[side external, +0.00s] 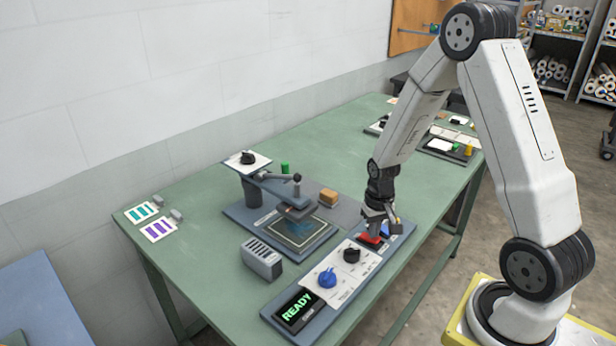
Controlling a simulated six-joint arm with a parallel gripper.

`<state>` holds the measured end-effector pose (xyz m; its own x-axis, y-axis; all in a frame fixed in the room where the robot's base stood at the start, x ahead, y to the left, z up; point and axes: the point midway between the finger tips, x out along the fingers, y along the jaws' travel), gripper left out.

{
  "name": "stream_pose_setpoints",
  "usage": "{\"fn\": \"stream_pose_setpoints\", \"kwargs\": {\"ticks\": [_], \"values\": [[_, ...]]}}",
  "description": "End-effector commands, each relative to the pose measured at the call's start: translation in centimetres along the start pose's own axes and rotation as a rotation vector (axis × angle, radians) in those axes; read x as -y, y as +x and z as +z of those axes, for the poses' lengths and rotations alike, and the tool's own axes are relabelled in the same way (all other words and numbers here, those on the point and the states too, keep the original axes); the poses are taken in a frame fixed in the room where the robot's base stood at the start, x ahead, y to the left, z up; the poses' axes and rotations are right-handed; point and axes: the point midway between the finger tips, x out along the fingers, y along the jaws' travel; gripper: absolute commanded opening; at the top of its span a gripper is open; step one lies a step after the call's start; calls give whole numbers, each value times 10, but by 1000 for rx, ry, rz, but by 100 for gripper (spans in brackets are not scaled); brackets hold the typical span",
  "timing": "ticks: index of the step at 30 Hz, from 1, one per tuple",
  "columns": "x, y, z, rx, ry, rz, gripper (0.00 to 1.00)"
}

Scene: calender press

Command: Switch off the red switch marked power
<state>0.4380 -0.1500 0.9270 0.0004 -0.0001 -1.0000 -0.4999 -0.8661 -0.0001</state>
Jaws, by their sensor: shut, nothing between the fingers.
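The red switch (371,239) sits toward the far end of the control panel (268,312), partly covered by my gripper. Its marking is too small to read here. My gripper (374,231) is shut and empty, pointing down right at the red switch. I cannot tell whether it touches the switch or hovers just above it. The panel's display (297,309) is lit with green letters reading READY. A blue knob (327,278) and a black knob (351,254) stand on the white part of the panel between the display and the switch.
A press (291,204) with a flat bed stands left of the panel. A grey slotted block (262,259) sits in front of it. The green table (200,262) is clear at the left front.

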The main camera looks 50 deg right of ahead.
Motion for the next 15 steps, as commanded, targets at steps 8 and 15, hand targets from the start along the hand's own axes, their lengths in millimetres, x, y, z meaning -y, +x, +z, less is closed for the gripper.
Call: {"fn": "stream_pose_setpoints", "kwargs": {"ticks": [8,15], "values": [[0,3,0,1,0,0,0],[0,6,0,0,0,0,0]]}}
